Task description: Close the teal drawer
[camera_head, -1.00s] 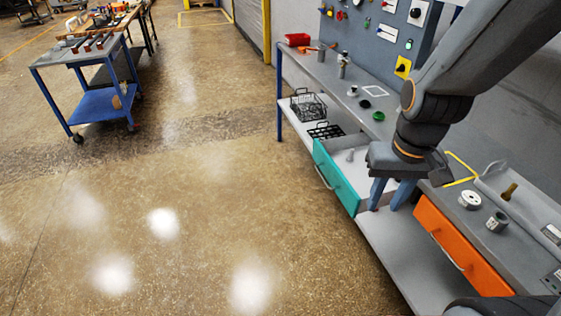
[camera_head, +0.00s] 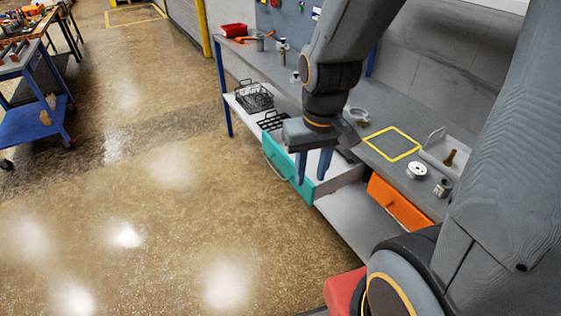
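The teal drawer (camera_head: 277,158) is under the bench in the middle of the picture. It stands pulled out, with its pale side showing at the right and a handle on its front. My gripper (camera_head: 312,180) points down at the drawer's near right end, with two blue-grey fingers apart and nothing seen between them. The fingers overlap the drawer's front edge in the view; I cannot tell whether they touch it. My gripper and wrist hide most of the drawer's inside.
An orange drawer (camera_head: 397,205) lies to the right, under the bench top (camera_head: 371,151). A wire basket (camera_head: 254,97) sits on the shelf at the left. A grey tray (camera_head: 437,148) and small metal parts stand on the bench.

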